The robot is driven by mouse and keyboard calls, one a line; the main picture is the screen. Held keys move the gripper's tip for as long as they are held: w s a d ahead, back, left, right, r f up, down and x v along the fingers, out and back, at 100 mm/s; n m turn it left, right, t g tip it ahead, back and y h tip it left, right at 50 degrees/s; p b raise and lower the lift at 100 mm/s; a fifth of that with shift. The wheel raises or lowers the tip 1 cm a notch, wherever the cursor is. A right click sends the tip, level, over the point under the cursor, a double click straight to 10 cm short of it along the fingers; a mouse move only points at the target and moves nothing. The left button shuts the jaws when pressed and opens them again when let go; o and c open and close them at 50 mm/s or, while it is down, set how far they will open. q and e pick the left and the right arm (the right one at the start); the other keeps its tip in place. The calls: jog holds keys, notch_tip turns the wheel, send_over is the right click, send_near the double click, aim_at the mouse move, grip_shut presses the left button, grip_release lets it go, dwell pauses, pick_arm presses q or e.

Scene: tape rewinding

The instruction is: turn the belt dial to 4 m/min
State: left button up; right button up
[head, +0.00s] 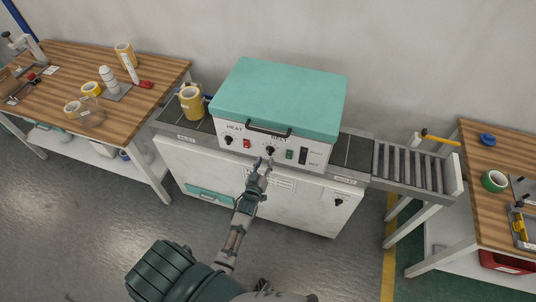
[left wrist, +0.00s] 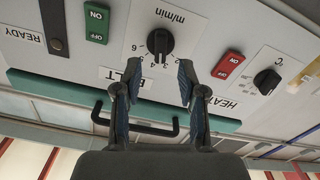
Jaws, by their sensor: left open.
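My left gripper (head: 261,164) is in front of the panel just below the dial. In the left wrist view its two fingers (left wrist: 158,72) are spread apart, empty, with the dial just beyond the gap between the tips. My right gripper is not in view.
A red switch (left wrist: 228,65) and the heat dial (left wrist: 267,81) are on one side of the belt dial, a green ON/OFF switch (left wrist: 97,23) on the other. A handle (head: 269,129) juts from the teal lid (head: 280,95). Tape rolls (head: 191,102) stand on the conveyor.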

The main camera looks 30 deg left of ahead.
aim_at(269, 152)
pick_arm(q)
jog(key=shift+x, duration=2.4)
grip_shut()
